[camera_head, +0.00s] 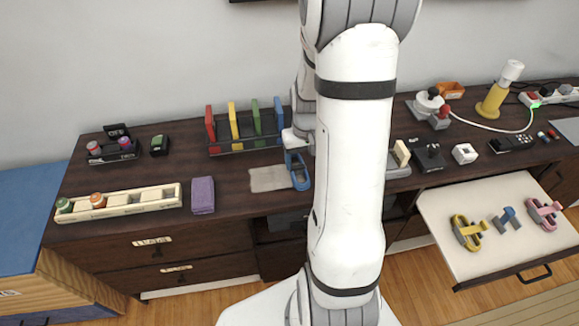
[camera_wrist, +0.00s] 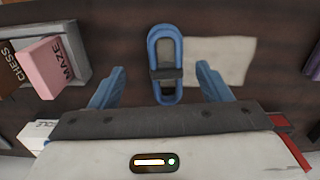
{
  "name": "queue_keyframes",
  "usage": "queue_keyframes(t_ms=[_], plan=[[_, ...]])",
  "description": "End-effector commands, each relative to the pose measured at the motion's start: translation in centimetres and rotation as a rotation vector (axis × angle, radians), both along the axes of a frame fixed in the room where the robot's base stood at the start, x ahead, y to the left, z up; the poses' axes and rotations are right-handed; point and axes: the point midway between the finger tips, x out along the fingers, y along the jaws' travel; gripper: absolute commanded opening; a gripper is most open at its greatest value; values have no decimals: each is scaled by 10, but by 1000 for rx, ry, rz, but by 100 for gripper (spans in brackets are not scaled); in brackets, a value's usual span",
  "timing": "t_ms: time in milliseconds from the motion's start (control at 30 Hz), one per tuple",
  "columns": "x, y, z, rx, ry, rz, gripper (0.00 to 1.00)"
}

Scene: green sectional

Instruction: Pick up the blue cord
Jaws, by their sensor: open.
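The blue cord (camera_wrist: 153,48) is a flat, elongated loop with a dark band around its middle. It lies on the dark desktop, beside a pale flat mat. In the head view the blue cord (camera_head: 300,180) is next to my arm, at the mat's right end. My gripper (camera_wrist: 160,70) has blue fingers spread apart, one on each side of the cord in the wrist view. Nothing is held between them. In the head view my gripper is mostly hidden by my arm. I cannot tell the exact height of the fingers above the cord.
The pale mat (camera_head: 268,179) lies left of the cord. A purple box (camera_head: 203,194) and a rack of coloured books (camera_head: 244,146) stand nearby. An open white drawer (camera_head: 470,253) at right holds a yellow cord (camera_head: 465,232), a pink cord (camera_head: 543,214) and a small blue holder (camera_head: 507,219).

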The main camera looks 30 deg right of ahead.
Motion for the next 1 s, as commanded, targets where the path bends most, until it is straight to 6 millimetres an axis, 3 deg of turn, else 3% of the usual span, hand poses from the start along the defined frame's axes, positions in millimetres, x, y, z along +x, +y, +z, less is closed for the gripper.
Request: queue_keyframes(t_ms=[533,867,1000], plan=[[9,6,-64,2,3,-1,71],[9,6,-69,0,0,-2,70],[9,6,-69,0,0,-2,59]])
